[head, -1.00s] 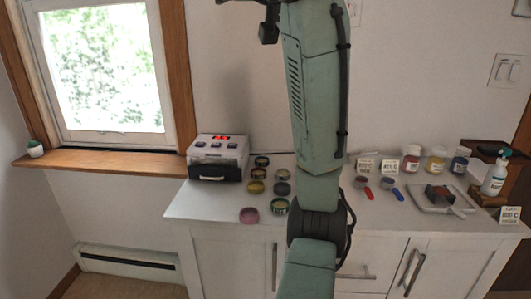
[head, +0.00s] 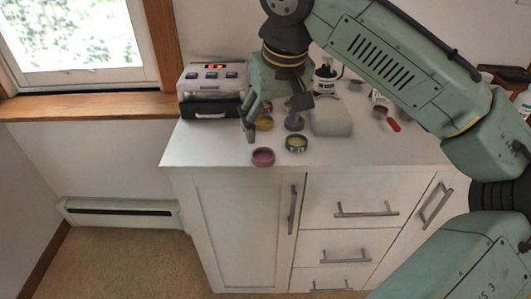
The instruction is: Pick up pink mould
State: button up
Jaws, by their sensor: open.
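The pink mould (head: 263,157) is a small round ring-like dish. It sits on the white countertop at its front edge, in the head view. My gripper (head: 275,135) is open and points down above the counter, just behind and above the pink mould. It looks empty, and no contact with the mould shows. A green mould (head: 296,144) with a pale inside stands just right of the pink one. A yellow mould (head: 264,124) is partly hidden behind my gripper.
A white machine with a red display (head: 211,88) stands at the back left of the counter (head: 200,148). A grey block (head: 331,116) and a dark grey item (head: 294,122) are right of my gripper. A red-handled scoop (head: 393,124) lies further right. The front left counter is clear.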

aim_at(263, 157)
jog(key=x, duration=0.4)
jog(key=p+x, duration=0.1)
jog(key=x, duration=0.4)
jog(key=shift+s+a+f, duration=0.1)
jog(key=shift+s+a, duration=0.05)
jog(key=shift+a, duration=0.1)
jog(key=c, duration=1)
